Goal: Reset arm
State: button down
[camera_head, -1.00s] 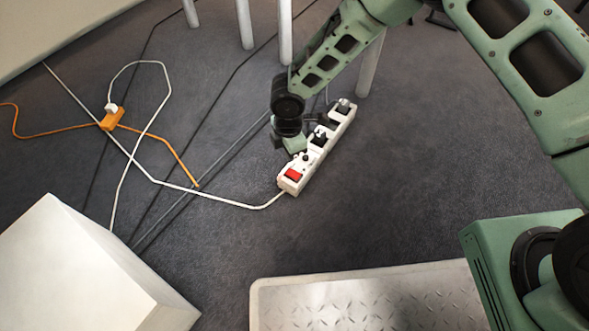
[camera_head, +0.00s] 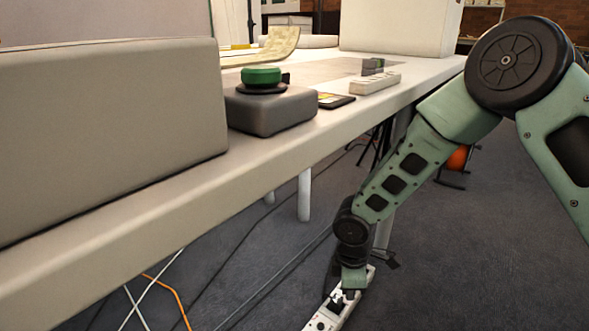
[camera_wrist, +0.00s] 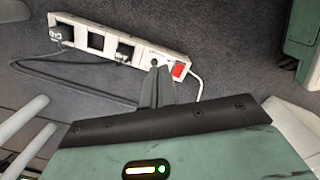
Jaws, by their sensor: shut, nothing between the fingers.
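My gripper (camera_wrist: 159,70) is shut and empty, its fingertips close together in the wrist view. They overlap the near edge of a white power strip (camera_wrist: 148,50) on the carpet, beside its red switch (camera_wrist: 178,71). I cannot tell whether they touch it. In the head view my gripper (camera_head: 345,290) hangs low at the end of my downward-reaching arm, over the power strip (camera_head: 325,318), which the frame's bottom edge cuts off. Dark plugs (camera_wrist: 60,33) sit in the strip.
A white table (camera_head: 180,190) crosses the head view, with my arm beside its front edge. On it are a grey box (camera_head: 110,140), a grey block with a green button (camera_head: 262,76), a second strip (camera_head: 375,83) and a white box (camera_head: 400,25). Cables lie on the floor.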

jog(key=s+d+r+m+t, duration=0.1)
jog(key=s+d+r+m, duration=0.5)
jog(key=d+r+m, duration=0.35)
jog(key=s+d+r+m+t, duration=0.2)
jog(key=s+d+r+m, duration=0.4)
jog(key=d+r+m, duration=0.35)
jog(key=s+a+r+n+g+y+p, duration=0.1)
jog(key=s+a+r+n+g+p, duration=0.1)
jog(key=s+a+r+n+p, duration=0.5)
jog(key=s+a+r+n+g+p, duration=0.1)
jog(key=s+a+r+n+p, duration=0.2)
jog(key=s+a+r+p, duration=0.55)
notch_tip(320, 180, up, 39)
jog(key=w+a+p, duration=0.2)
jog(key=p, duration=3.4)
jog(key=shift+w, duration=0.2)
jog(key=shift+a+r, duration=0.1)
